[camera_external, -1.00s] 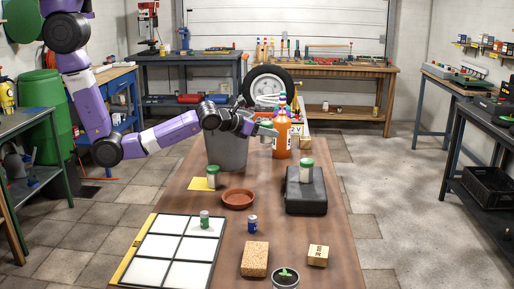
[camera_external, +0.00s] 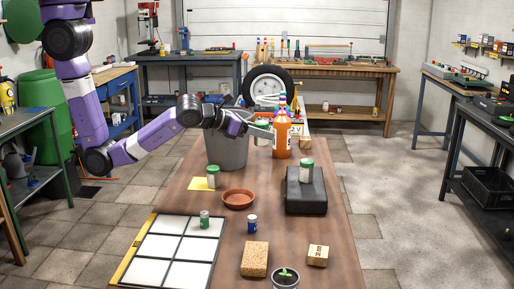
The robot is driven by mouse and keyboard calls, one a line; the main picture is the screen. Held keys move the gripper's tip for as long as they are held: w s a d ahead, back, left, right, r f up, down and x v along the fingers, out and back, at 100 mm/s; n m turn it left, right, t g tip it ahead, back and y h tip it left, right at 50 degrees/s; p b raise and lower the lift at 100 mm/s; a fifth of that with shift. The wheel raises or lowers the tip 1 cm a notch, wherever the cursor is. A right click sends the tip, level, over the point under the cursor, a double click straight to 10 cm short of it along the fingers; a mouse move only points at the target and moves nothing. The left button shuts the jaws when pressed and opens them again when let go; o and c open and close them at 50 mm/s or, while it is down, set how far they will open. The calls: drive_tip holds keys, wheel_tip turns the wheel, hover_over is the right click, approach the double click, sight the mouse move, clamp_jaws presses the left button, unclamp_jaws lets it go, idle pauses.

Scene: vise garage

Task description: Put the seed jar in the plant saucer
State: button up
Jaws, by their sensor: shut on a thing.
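My gripper (camera_external: 254,129) is shut on a pale jar with a green lid (camera_external: 263,136), above the far part of the table beside the orange bottle. The jar is small in view and partly covered by the gripper. The plant saucer (camera_external: 238,205), a shallow round terracotta dish, lies mid-table and looks empty, nearer the camera than my gripper. Two similar green-lidded jars stand apart: one on a yellow card (camera_external: 199,184), the other on a black case (camera_external: 306,204). I cannot read any labels.
A grey bin (camera_external: 226,154) stands below my forearm. An orange bottle (camera_external: 281,136) is just right of the gripper. A white-panelled tray (camera_external: 160,272), a green can (camera_external: 204,219), a blue can (camera_external: 252,223), a cork block (camera_external: 255,259), a wooden block (camera_external: 318,256) and a potted seedling (camera_external: 285,280) are nearer.

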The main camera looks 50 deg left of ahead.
drive_tip(key=s+d, duration=0.1)
drive_tip(key=s, duration=0.5)
drive_tip(key=n+y+b, duration=0.2)
drive_tip(key=b, duration=0.1)
hover_over(239, 200)
wheel_tip(239, 200, down, 12)
drive_tip(key=shift+f, duration=0.25)
drive_tip(key=shift+t, duration=0.3)
drive_tip(key=shift+w+f, duration=0.1)
drive_tip(key=shift+f, duration=2.5)
drive_tip(key=shift+a+f, duration=0.1)
drive_tip(key=shift+f, duration=0.05)
drive_tip(key=o, duration=1.4)
drive_tip(key=shift+c, duration=0.2)
